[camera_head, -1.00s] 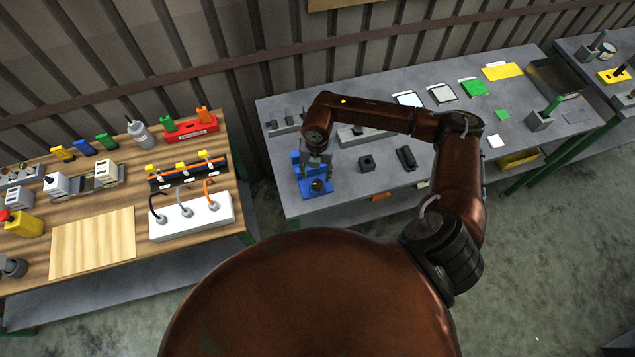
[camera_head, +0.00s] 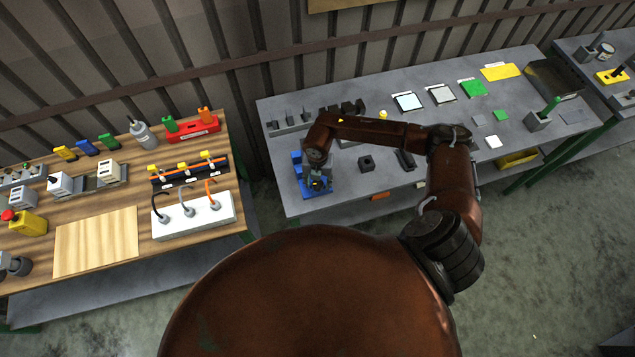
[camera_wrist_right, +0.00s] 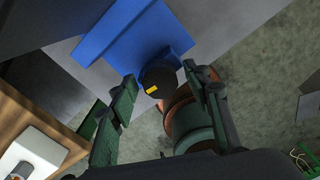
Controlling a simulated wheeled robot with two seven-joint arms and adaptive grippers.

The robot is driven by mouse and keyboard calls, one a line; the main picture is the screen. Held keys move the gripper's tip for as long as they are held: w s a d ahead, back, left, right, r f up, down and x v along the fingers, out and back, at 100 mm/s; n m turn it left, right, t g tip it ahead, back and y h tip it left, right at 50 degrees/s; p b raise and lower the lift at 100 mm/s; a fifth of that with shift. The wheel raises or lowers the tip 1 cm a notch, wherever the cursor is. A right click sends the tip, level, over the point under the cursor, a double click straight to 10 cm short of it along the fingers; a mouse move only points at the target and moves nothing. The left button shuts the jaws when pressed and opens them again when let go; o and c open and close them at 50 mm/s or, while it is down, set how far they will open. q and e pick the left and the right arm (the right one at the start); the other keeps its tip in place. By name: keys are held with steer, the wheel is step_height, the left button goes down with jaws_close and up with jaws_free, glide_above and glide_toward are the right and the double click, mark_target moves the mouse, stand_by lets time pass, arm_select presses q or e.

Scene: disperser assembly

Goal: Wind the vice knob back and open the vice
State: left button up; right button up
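The blue vice (camera_head: 298,172) stands near the left front edge of the grey table. It also shows as a blue block in the right wrist view (camera_wrist_right: 125,42). Its dark round knob (camera_wrist_right: 158,78) has a yellow mark and sticks out from the blue part. My right gripper (camera_head: 319,180) is at the front of the vice and hides part of it. In the right wrist view its two fingers (camera_wrist_right: 161,76) are apart, one on each side of the knob, with a visible gap. The jaws of the vice cannot be made out. My left gripper is not in view.
A dark block (camera_head: 366,164) and a black part (camera_head: 405,159) lie right of the vice. A grey rack (camera_head: 290,126) stands behind it. A wooden table (camera_head: 95,243) with a white cable box (camera_head: 192,216) is at the left, across a gap.

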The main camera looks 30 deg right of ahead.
steer(key=c, duration=1)
steer(key=shift+c, duration=0.2)
steer(key=n+b, duration=0.5)
steer(key=shift+f+n, duration=0.15)
steer(key=shift+n, duration=0.15)
steer(key=n+b, duration=0.9)
steer(key=n, duration=0.1)
steer(key=shift+n+b, duration=0.65)
steer(key=shift+n, duration=0.15)
steer(key=shift+r, duration=0.2)
